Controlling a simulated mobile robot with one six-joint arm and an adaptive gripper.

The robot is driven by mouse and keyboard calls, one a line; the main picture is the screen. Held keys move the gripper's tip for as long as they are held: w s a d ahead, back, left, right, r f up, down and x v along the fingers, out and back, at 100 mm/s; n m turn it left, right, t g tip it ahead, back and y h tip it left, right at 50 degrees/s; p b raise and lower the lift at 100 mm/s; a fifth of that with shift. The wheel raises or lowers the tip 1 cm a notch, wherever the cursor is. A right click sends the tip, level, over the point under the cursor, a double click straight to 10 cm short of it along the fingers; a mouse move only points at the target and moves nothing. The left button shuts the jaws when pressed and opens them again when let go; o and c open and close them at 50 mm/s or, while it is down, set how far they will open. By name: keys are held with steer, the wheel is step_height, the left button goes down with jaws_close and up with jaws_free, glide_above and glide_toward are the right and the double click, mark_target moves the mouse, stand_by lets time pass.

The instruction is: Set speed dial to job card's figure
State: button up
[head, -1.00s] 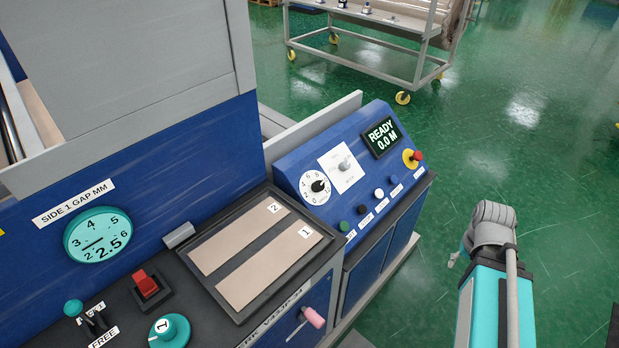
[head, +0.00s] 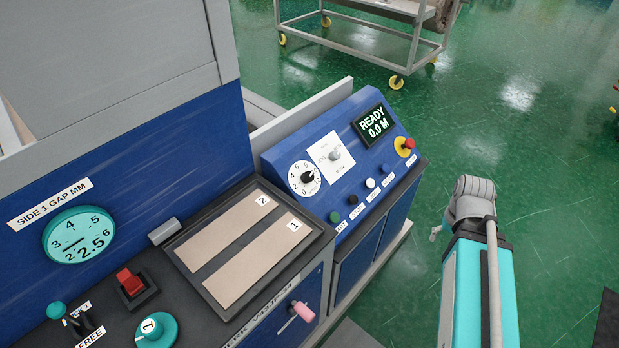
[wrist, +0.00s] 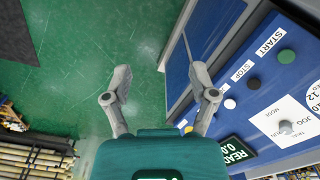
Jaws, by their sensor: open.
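The speed dial (head: 305,179) is a white numbered disc with a black knob, on the sloped blue control panel (head: 277,163). Its pointer is too small to read surely. Part of its numbered face shows at the right edge of the wrist view (wrist: 314,93). My gripper (wrist: 160,82) is open and empty in the wrist view, over green floor beside the panel. I cannot make out a job card.
The panel also bears a JOG mode switch (head: 334,154), a row of buttons (head: 353,200), a READY 0.0 M display (head: 374,124) and a red stop button (head: 408,143). A tray (head: 238,318) holds two strips marked 1 and 2. A trolley (head: 370,45) stands behind.

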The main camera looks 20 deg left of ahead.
steer(key=w+a+n, duration=0.2)
steer(key=w+a, duration=0.1)
steer(key=a, duration=0.3)
steer(key=w+a+r+n+t+y+p, duration=0.1)
steer(key=w+a+n, duration=0.2)
steer(key=a, duration=0.4)
steer(key=w+a+r+n, duration=0.1)
steer(key=w+a+n, duration=0.1)
steer(key=w+a, duration=0.3)
steer(key=shift+w+a+n+y+p, duration=0.15)
steer(key=shift+a+n+y+p, duration=0.2)
steer(key=shift+a, duration=0.3)
steer(key=n+t+y+p, duration=0.1)
steer(key=n+y, duration=0.2)
steer(key=n, duration=0.4)
glide_toward(308, 176)
step_height(308, 176, up, 3)
steer(key=shift+s+d+r+m+h, duration=0.1)
steer(key=shift+s+d+m+h, duration=0.1)
steer(key=shift+d+m+h, duration=0.1)
steer(key=b+x, duration=1.2)
steer(key=x, duration=0.1)
steer(key=shift+f+b, duration=0.3)
steer(key=shift+f, duration=0.1)
